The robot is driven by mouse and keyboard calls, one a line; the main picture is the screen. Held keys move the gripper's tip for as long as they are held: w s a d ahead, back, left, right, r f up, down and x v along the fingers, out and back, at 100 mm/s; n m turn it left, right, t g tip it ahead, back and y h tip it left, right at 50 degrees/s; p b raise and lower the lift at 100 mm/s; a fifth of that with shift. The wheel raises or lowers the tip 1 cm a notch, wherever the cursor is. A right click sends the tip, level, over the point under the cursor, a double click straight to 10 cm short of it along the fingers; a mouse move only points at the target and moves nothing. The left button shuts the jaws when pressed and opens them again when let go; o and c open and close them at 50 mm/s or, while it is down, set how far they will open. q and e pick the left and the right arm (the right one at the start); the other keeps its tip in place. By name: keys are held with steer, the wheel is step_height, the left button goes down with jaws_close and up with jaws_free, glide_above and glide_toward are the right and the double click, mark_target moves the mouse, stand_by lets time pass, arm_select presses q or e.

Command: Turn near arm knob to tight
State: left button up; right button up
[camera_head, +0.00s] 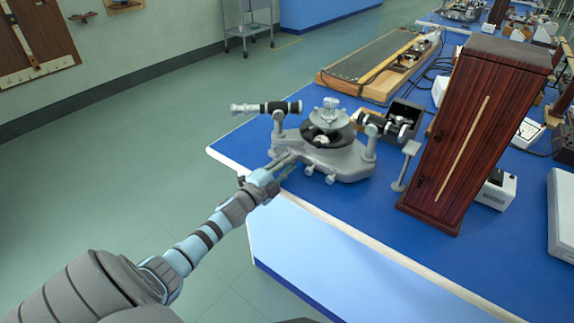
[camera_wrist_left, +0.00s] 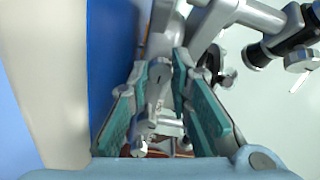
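The grey spectrometer (camera_head: 345,162) stands near the corner of the blue bench, with a black and silver telescope tube (camera_head: 266,108) at its left and a round table on top. My left gripper (camera_head: 287,160) reaches in from the left, low at the spectrometer's near left side. In the left wrist view its teal-padded fingers (camera_wrist_left: 162,68) are apart, on either side of a grey metal part (camera_wrist_left: 158,78). I cannot tell whether the pads touch it or whether it is the near arm knob. A small silver knob (camera_wrist_left: 226,78) shows outside the right finger. My right gripper is not in view.
A tall dark wooden case (camera_head: 480,130) stands right of the spectrometer, and an open black box (camera_head: 402,119) lies behind. A long ridged board (camera_head: 375,62) lies farther back. The bench's white edge (camera_head: 360,245) runs close to my gripper. Floor on the left is clear.

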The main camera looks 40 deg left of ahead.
arm_select(q)
steer(key=o, duration=0.5)
steer(key=shift+c, duration=0.2)
steer(key=shift+s, duration=0.1)
